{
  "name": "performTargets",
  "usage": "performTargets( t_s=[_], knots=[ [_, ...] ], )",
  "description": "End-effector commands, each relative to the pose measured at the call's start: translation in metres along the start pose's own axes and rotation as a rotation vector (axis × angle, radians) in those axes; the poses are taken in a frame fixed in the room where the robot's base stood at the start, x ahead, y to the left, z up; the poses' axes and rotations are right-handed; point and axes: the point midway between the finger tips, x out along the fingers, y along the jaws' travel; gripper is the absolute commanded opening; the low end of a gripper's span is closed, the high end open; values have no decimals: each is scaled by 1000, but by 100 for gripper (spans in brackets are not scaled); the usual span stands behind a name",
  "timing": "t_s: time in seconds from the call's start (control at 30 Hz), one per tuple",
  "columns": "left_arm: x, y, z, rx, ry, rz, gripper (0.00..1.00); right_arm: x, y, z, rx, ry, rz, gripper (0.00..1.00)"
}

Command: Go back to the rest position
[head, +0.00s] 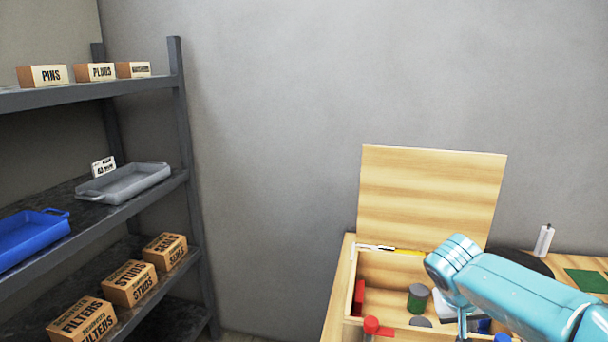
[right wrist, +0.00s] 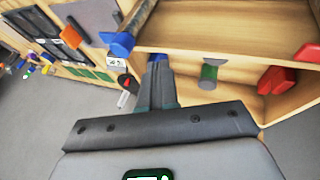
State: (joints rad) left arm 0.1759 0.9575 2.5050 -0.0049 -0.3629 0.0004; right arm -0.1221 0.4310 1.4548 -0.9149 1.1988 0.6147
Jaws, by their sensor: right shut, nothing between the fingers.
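My right arm comes in from the lower right in the head view. Its turquoise wrist hangs over the right part of an open wooden box (head: 432,190), and only a bit of the right gripper (head: 462,322) shows below it. In the right wrist view the right gripper (right wrist: 157,75) has its dark fingers together, shut and empty, in front of the box's wooden edge (right wrist: 215,37). My left gripper is in neither view.
The box holds a green-grey can (head: 417,298) and red pieces (head: 375,326). A grey shelf at left carries a grey tray (head: 124,183), a blue tray (head: 30,236) and cardboard boxes (head: 128,284). A green mat (head: 587,280) lies at far right.

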Motion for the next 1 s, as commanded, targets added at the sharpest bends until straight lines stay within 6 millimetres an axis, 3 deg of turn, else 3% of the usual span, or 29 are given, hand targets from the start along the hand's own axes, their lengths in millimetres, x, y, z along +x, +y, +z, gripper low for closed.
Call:
performTargets(
  t_s=[0.23,0.37,0.47,0.6,0.7,0.83,0.9,1.0],
  knots=[
    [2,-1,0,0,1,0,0,55,-65,37,-131,-66,-160,0],
    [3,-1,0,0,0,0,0,89,-110,75,-199,-118,-287,0],
    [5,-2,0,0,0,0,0,120,-155,124,-242,-179,-425,0],
    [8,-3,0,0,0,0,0,155,-216,220,-226,-276,-642,0],
    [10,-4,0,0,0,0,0,169,-244,292,-152,-334,-749,0],
    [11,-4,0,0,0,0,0,176,-252,362,-44,-375,-780,0],
    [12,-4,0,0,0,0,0,177,-250,384,-9,-385,-769,0],
    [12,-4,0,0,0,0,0,178,-246,400,17,-388,-752,0]
  ],
)
